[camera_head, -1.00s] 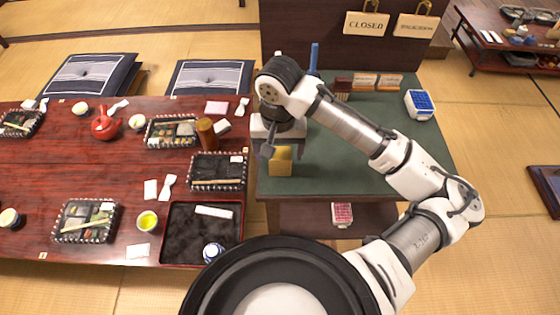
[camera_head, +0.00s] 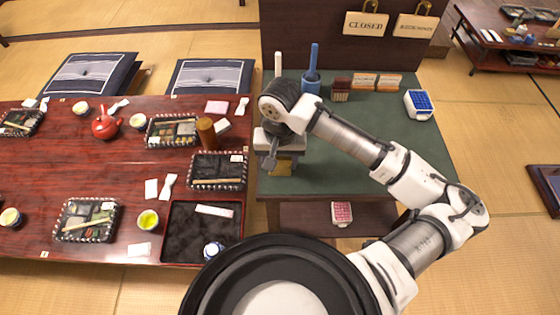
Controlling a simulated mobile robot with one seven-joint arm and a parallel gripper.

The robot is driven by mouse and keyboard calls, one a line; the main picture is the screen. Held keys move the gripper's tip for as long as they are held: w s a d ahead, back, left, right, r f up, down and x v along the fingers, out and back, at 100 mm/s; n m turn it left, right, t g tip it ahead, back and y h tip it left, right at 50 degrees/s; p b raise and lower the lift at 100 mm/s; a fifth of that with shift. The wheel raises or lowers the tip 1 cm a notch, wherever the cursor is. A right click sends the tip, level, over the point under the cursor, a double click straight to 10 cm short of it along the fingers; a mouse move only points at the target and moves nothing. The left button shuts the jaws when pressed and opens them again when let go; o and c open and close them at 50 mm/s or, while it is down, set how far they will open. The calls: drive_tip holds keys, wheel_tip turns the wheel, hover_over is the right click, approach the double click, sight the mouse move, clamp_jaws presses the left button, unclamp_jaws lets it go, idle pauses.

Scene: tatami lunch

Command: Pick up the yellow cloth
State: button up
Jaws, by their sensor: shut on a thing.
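The yellow cloth (camera_head: 283,169) lies at the near left corner of the green-topped table (camera_head: 335,160), partly hidden by my gripper. My gripper (camera_head: 273,163) is over the cloth and shut on it. The fingertips are small and partly hidden, and I cannot tell whether the cloth is clear of the tabletop.
A blue holder (camera_head: 311,86), a brown brush-like thing (camera_head: 341,90), small cards (camera_head: 375,82) and a blue-and-white box (camera_head: 420,104) stand toward the back of the green top. The lacquered table (camera_head: 130,190), with trays, is close on the left. The green middle is clear.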

wheel_tip(320, 180, up, 20)
idle(0.6)
